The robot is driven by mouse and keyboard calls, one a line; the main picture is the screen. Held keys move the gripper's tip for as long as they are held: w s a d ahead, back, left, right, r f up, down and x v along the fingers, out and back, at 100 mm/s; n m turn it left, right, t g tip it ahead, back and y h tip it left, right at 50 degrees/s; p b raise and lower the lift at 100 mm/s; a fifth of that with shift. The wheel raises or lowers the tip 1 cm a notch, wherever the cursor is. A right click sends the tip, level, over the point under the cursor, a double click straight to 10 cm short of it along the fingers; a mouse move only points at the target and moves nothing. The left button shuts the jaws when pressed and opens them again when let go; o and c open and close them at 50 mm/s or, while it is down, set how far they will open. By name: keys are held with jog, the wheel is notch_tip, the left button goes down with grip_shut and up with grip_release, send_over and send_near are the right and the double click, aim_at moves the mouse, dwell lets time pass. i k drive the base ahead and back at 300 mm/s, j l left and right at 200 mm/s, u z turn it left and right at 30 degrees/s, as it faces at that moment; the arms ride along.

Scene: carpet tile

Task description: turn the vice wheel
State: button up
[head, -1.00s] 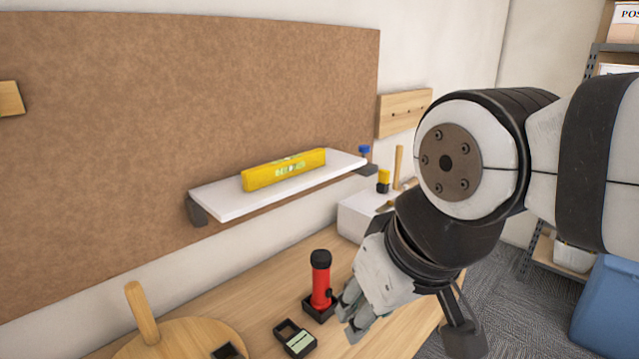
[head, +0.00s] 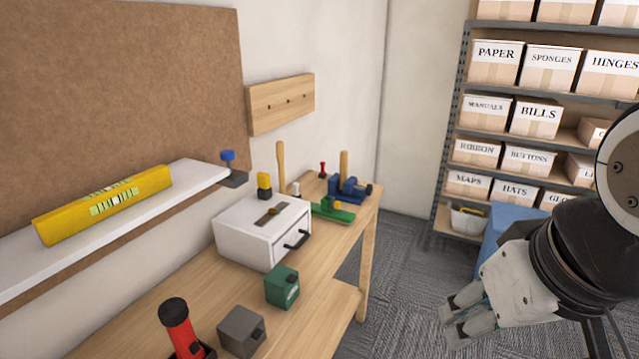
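A blue vice-like tool (head: 347,190) with dark parts sits at the far end of the wooden workbench in the head view. It is small and partly hidden by an upright wooden handle, and I cannot make out its wheel clearly. My gripper (head: 450,318) is at the lower right, over the carpet side of the bench and well apart from the blue tool. Its fingers look spread, with nothing between them.
On the workbench (head: 195,285) stand a white drawer box (head: 240,235), a green block (head: 282,287), a grey block (head: 241,332) and a red flashlight (head: 178,328). A shelf holds a yellow level (head: 105,204). A blue bin (head: 505,230) stands before the box rack (head: 440,190).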

aim_at(369, 190)
jog(key=i+l, duration=0.3)
jog(key=i, duration=0.15)
jog(key=i+l+z, duration=0.1)
jog(key=i+l, duration=0.2)
jog(key=i, duration=0.15)
jog(key=i+l+z, duration=0.1)
jog(key=i+l, duration=0.2)
jog(key=i, duration=0.15)
jog(key=i+l, duration=0.25)
jog(key=i, duration=0.25)
jog(key=i+l+z, duration=0.1)
jog(key=i+l, duration=0.15)
jog(key=i, duration=0.2)
